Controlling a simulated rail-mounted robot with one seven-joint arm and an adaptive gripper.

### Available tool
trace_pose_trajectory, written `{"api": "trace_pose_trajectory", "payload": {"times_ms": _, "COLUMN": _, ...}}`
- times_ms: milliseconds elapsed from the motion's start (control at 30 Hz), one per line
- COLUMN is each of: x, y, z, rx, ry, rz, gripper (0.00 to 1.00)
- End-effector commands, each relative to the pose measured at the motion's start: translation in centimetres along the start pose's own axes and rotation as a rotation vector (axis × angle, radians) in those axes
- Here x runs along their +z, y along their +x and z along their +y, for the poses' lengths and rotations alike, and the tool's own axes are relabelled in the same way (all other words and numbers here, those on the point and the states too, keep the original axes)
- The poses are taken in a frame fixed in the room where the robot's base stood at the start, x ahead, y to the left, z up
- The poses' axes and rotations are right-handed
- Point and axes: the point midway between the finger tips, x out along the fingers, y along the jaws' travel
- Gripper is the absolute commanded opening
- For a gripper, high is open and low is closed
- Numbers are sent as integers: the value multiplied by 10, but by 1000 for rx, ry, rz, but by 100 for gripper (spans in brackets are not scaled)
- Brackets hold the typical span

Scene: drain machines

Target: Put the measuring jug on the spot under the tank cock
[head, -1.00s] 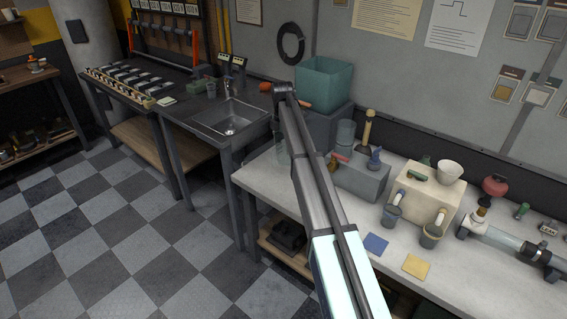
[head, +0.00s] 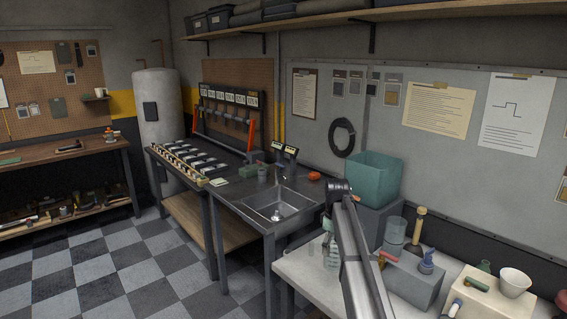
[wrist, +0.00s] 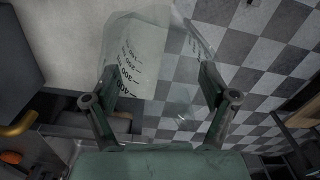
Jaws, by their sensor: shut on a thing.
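The measuring jug is clear, with dark volume marks, and shows large in the wrist view (wrist: 150,70). My gripper (wrist: 160,105) is shut on it, with one finger at each side. In the head view the jug (head: 329,254) is at the left end of the white bench, partly hidden by my arm. The teal tank (head: 372,180) stands on a grey block behind my arm. A brass pipe piece (wrist: 20,125) at the left of the wrist view may be its cock. The spot under the cock is not visible in either view.
The sink (head: 278,206) is left of the white bench (head: 300,275). A clear cylinder (head: 395,231), a grey block (head: 415,285) with small fittings and a white bowl (head: 514,282) stand to the right. Checkered floor lies open at left.

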Motion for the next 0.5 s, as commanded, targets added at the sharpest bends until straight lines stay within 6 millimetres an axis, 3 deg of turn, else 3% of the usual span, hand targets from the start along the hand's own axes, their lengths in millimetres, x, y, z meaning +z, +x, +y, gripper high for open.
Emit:
{"api": "trace_pose_trajectory", "payload": {"times_ms": 33, "x": 13, "y": 6, "z": -18, "rx": 0, "ry": 85, "rz": 3, "gripper": 48}}
{"api": "trace_pose_trajectory", "payload": {"times_ms": 267, "x": 55, "y": 26, "z": -77, "rx": -5, "ry": 499, "rz": 18, "gripper": 48}}
{"api": "trace_pose_trajectory", "payload": {"times_ms": 500, "x": 109, "y": 51, "z": -153, "rx": -18, "ry": 876, "rz": 27, "gripper": 48}}
